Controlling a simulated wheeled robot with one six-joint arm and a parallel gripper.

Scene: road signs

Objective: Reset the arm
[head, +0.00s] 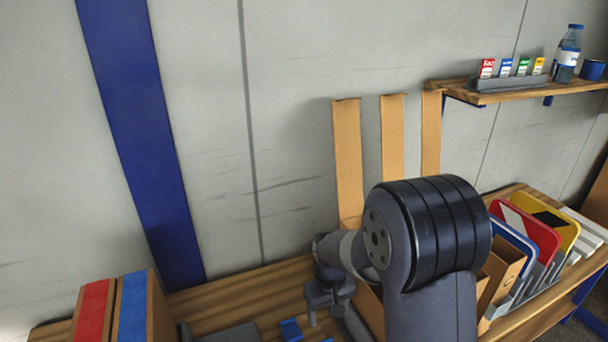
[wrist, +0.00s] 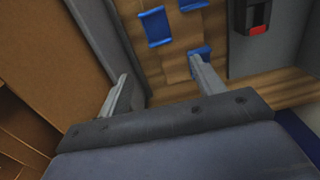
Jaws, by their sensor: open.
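My arm reaches over the wooden workbench in the head view, and its dark rounded joint covers part of the bench. My gripper (head: 326,314) points down low over the bench, left of the rack of signs. In the wrist view my gripper (wrist: 160,67) has its two grey fingers spread apart, with nothing held between them. Blue pieces (head: 291,330) lie on the bench close to the gripper. They also show beyond the fingers in the wrist view (wrist: 156,27).
Red, yellow and blue-edged signs (head: 527,231) stand in a grey rack at right. Cardboard boxes with red and blue strips (head: 118,312) stand at lower left. A wall shelf (head: 510,93) holds a bottle (head: 567,55), a blue cup (head: 592,69) and small coloured packs. Open cardboard flaps (head: 348,160) rise behind my arm.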

